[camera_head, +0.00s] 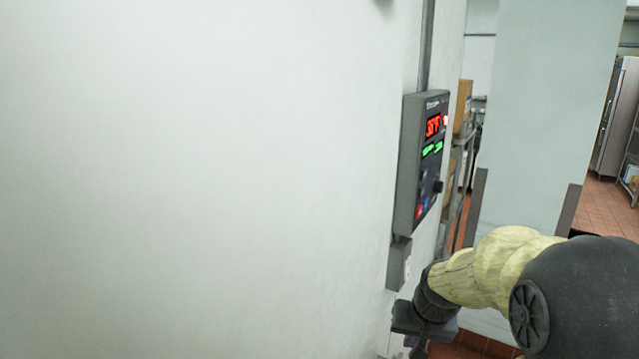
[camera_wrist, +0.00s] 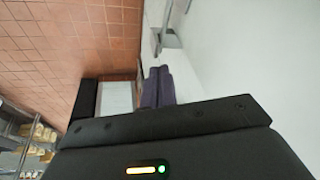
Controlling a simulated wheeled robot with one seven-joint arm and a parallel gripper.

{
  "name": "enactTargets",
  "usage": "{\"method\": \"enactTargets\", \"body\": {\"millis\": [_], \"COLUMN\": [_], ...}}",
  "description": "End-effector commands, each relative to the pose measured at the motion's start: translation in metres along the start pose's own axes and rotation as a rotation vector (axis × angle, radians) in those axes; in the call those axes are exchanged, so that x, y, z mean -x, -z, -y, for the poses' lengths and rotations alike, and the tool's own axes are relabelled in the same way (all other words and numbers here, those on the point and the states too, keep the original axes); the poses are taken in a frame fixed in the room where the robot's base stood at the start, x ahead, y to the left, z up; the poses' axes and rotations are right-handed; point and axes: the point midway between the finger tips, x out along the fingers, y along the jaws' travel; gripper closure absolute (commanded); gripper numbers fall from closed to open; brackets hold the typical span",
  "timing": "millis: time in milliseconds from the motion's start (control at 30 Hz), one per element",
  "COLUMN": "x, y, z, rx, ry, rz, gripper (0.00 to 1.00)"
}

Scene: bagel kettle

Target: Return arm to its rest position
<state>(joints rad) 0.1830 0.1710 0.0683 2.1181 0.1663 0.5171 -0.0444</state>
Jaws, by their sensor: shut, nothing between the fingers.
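My arm reaches in from the lower right of the head view, with a pale yellow sleeve and dark joints. Its dark wrist end is low beside the white wall (camera_head: 220,180), below the wall control box; I cannot tell whether it touches the wall. In the wrist view my gripper (camera_wrist: 158,86) shows two dark purplish fingers side by side, shut with nothing between them. The fingertips are not clear in the head view.
A grey control box (camera_head: 408,170) with red and green digits is on the wall, a smaller grey box (camera_head: 398,264) below it. A pale column (camera_head: 545,110) stands behind my arm. Shelving (camera_head: 457,165) and a steel cabinet (camera_head: 617,115) are farther back. Tiled floor (camera_wrist: 75,45) lies below.

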Motion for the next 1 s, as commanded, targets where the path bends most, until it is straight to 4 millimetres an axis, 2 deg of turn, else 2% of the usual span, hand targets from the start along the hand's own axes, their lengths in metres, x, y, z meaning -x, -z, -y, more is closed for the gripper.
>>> {"method": "enactTargets", "body": {"millis": [33, 200, 300, 400, 500, 1000], "x": [-0.002, -0.006, -0.007, -0.007, -0.007, -0.008], "y": [-0.024, -0.098, -0.133, -0.153, -0.159, -0.158], "z": [0.003, 0.003, 0.001, 0.000, -0.001, -0.001], "rx": [0.031, 0.129, 0.176, 0.204, 0.212, 0.210], "ry": [-0.013, -0.048, -0.060, -0.065, -0.066, -0.066], "rz": [0.020, 0.072, 0.096, 0.109, 0.113, 0.113], "gripper": [1.00, 1.00, 1.00, 1.00, 1.00, 1.00]}}
